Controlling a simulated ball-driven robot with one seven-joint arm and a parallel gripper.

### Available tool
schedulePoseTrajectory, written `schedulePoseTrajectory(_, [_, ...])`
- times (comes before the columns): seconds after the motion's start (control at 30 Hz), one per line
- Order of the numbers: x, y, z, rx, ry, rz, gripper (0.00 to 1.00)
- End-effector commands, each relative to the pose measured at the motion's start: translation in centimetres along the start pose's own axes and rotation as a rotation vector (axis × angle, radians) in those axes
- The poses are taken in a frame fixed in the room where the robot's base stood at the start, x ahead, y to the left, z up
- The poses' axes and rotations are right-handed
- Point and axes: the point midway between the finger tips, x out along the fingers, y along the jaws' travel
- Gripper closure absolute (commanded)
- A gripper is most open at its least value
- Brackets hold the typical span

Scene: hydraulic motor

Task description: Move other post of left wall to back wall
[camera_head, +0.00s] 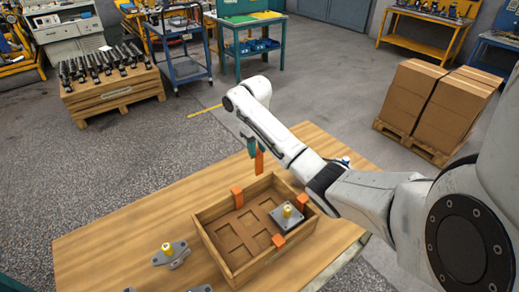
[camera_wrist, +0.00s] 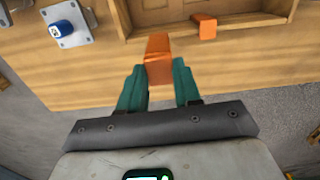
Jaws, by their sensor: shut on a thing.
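My gripper (camera_head: 254,150) is shut on an orange post (camera_head: 259,161); in the wrist view the post (camera_wrist: 158,60) sticks out between the teal fingers (camera_wrist: 159,82). It is held above the table, beyond the far side of the wooden tray (camera_head: 215,248). In the head view, one orange post (camera_head: 237,196) is at the tray's far-left wall, another (camera_head: 303,201) at its far-right wall and a third (camera_head: 278,240) by its near-right wall. One tray post (camera_wrist: 204,27) shows in the wrist view, at the wall nearest my gripper. The held post is clear of the tray.
A metal plate with a yellow knob (camera_head: 288,217) lies in the tray's right part; the other recesses look empty. A similar part (camera_head: 170,254) lies on the table at left. A blue-knobbed plate (camera_wrist: 62,30) lies near my gripper. The table left of the tray is mostly bare.

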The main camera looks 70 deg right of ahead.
Motion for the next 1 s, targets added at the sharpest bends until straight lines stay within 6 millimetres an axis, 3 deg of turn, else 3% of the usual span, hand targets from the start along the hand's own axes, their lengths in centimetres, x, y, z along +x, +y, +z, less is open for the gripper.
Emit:
schedulePoseTrajectory(0.37, [1.1,0.0,-0.1,0.023,-0.002,-0.001,1.00])
schedulePoseTrajectory(1.0, [5.0,0.0,-0.1,0.021,-0.002,-0.001,1.00])
